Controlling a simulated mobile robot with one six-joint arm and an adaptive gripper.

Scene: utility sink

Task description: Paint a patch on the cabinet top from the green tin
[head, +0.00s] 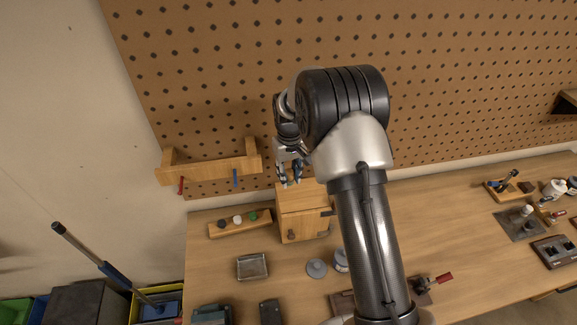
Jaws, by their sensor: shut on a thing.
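The small wooden cabinet (306,226) stands on the bench against the pegboard, with a dark knob on its front. Its top (289,197) is bare where I see it. My gripper (290,181) is above the cabinet's top left part, pointing down. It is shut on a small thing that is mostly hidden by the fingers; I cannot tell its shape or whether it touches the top. A green round tin or cap (254,216) sits at the right end of a wooden holder (240,229), left of the cabinet, beside a white and a dark one.
A wooden rack (210,172) on the pegboard holds red-handled (181,185) and blue-handled (235,179) tools, left of my gripper. A metal tray (252,266), a grey disc (316,268) and a grey container (341,262) lie in front. The bench right of my arm has clear room.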

